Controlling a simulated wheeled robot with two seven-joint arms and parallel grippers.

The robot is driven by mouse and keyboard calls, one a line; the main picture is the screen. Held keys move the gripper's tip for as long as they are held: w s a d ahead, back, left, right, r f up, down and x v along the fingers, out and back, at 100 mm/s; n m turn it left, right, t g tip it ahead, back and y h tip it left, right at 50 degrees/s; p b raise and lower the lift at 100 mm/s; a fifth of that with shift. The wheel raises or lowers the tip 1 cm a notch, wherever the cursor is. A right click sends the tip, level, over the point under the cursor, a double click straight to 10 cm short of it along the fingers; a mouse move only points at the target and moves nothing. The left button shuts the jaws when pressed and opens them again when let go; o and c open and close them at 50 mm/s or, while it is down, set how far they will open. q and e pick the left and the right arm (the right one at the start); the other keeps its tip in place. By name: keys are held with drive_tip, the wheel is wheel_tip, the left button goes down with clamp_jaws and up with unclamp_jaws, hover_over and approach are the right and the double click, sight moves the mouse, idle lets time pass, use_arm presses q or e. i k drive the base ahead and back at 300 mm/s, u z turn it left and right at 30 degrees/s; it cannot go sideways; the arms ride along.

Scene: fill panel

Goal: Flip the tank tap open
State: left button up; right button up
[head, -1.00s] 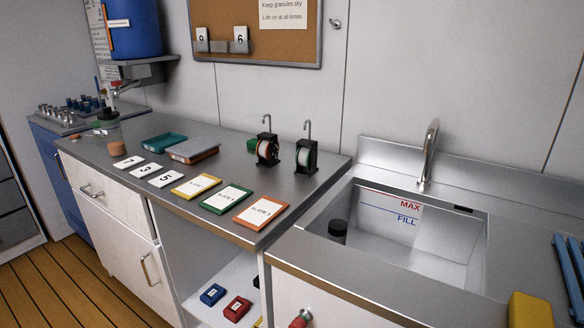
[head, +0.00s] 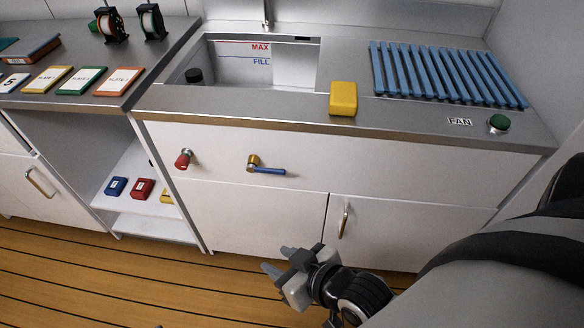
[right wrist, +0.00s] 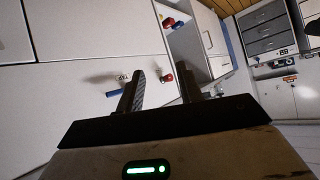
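A tap with a brass body (head: 253,160) and a blue lever (head: 268,171) sits on the white front panel below the sink. The lever points right, nearly level. The blue lever also shows in the right wrist view (right wrist: 113,92), left of the fingers. My right gripper (head: 279,262) is below the tap, near the lower cabinet doors, apart from it. Its fingers are spread and empty, also in the right wrist view (right wrist: 158,92). My left gripper is out of view.
A red knob (head: 184,159) is left of the tap; it also shows between the fingers in the right wrist view (right wrist: 167,78). The sink (head: 297,66) has MAX and FILL lines. A yellow sponge (head: 343,98), blue rack (head: 440,72) and green FAN button (head: 499,123) are on the counter. A door handle (head: 344,222) sticks out below.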

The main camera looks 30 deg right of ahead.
sight(252, 169)
drive_tip(key=z, duration=0.75)
drive_tip(key=i, duration=0.5)
drive_tip(key=z, duration=0.05)
drive_tip(key=k, duration=0.5)
drive_tip(key=u, duration=1.9)
drive_tip(key=k, duration=0.9)
drive_tip(key=z, duration=1.75)
drive_tip(key=i, duration=0.5)
